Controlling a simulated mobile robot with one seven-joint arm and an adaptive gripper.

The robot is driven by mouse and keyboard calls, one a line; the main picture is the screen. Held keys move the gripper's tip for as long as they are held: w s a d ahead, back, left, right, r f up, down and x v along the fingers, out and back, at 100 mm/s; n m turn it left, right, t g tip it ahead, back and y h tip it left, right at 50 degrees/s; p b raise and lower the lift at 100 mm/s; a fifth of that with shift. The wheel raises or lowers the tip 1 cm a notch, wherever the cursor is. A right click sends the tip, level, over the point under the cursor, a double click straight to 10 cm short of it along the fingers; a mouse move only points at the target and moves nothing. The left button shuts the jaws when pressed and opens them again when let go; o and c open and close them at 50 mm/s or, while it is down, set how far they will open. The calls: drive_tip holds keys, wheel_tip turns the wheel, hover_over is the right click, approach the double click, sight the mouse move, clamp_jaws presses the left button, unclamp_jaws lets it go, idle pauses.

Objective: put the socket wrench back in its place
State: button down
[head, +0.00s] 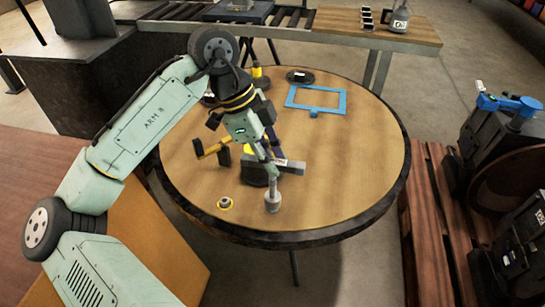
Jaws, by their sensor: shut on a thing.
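My gripper (262,153) is low over the round wooden table, near its middle. It is shut on what looks like the socket wrench (272,197), a grey tool with a thick round end pointing down towards the tabletop. I cannot tell whether that end touches the table. A grey bar (291,167) with a pale label crosses just below the gripper; whether it is part of the wrench is unclear. I cannot make out which spot is the wrench's place.
The table's right side is clear. A wooden pallet (432,225) with dark machinery stands at right.

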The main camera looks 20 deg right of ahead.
drive_tip(key=shift+f, duration=0.15)
drive_tip(key=shift+f+b, duration=0.75)
drive_tip(key=shift+f, duration=0.35)
drive_tip(key=c, duration=1.4)
unclamp_jaws()
drive_tip(key=shift+c, duration=0.2)
drive_tip(key=o, duration=0.6)
drive_tip(key=shift+c, duration=0.2)
drive_tip(key=shift+r, duration=0.15)
wheel_tip(320, 180, up, 9)
drive_tip(key=p, duration=0.8)
